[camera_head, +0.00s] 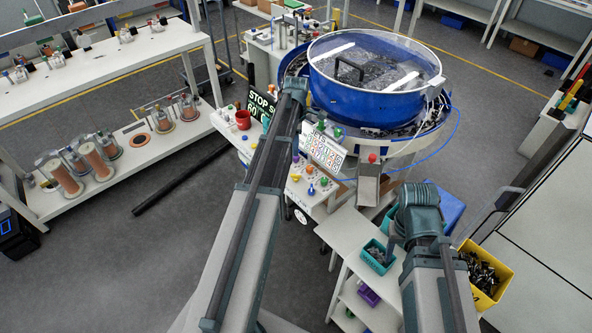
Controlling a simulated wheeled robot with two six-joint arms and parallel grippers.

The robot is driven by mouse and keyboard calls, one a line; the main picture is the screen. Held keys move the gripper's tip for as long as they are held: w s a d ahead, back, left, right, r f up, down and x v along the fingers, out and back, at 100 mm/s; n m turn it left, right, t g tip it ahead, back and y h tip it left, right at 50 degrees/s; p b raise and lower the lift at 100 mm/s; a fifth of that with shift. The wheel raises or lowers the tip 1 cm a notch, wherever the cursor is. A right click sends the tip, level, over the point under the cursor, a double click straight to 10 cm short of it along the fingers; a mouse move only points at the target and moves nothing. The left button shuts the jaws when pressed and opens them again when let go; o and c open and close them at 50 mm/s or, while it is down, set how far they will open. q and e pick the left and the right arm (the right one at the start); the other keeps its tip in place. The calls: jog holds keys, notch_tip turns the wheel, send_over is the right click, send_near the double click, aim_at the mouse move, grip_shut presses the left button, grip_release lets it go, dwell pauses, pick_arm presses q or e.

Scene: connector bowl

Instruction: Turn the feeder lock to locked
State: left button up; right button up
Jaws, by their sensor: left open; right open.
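The bowl feeder is a large blue bowl (335,92) with a clear lid and a black handle, at the top right of centre. My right arm ends lower right of the panel. I see no fingertips of either gripper.
A printed board (324,152) stands behind the knobs. A metal chute (368,186) comes down from the bowl. A teal bin (377,256) sits on a white side table, and a yellow bin (486,276) of dark parts is at the right. A red cup (243,119) stands left.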

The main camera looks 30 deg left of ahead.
aim_at(296, 177)
pick_arm(q)
jog(key=shift+f+b, duration=6.95)
jog(key=shift+f, duration=0.05)
pick_arm(e)
jog(key=shift+f, duration=6.95)
pick_arm(q)
jog(key=shift+r, duration=0.1)
grip_shut()
